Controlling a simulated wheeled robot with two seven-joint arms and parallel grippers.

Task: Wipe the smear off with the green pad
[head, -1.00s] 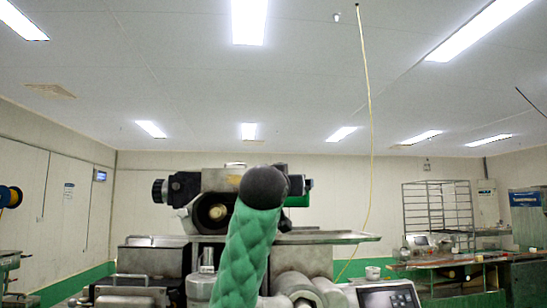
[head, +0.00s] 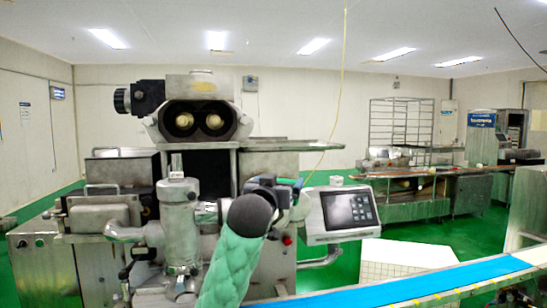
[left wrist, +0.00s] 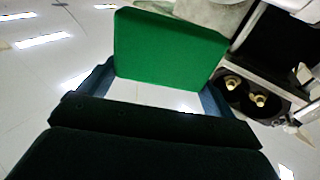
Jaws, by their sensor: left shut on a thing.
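The green pad (left wrist: 165,45) stands between the two blue fingers of my left gripper (left wrist: 160,82) in the left wrist view. The fingers are shut on its sides and its flat face fills the upper middle. In the head view my left gripper (head: 284,187) is in front of the encrusting machine (head: 200,165), below its head and left of the control panel. I cannot make out the smear in either view. My right gripper is not in view.
The control panel (head: 349,209) stands just right of my left gripper. A blue conveyor belt (head: 420,287) runs across the lower right. A metal cylinder (head: 180,222) stands on the machine's left. Green floor (head: 450,232) lies open at the right.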

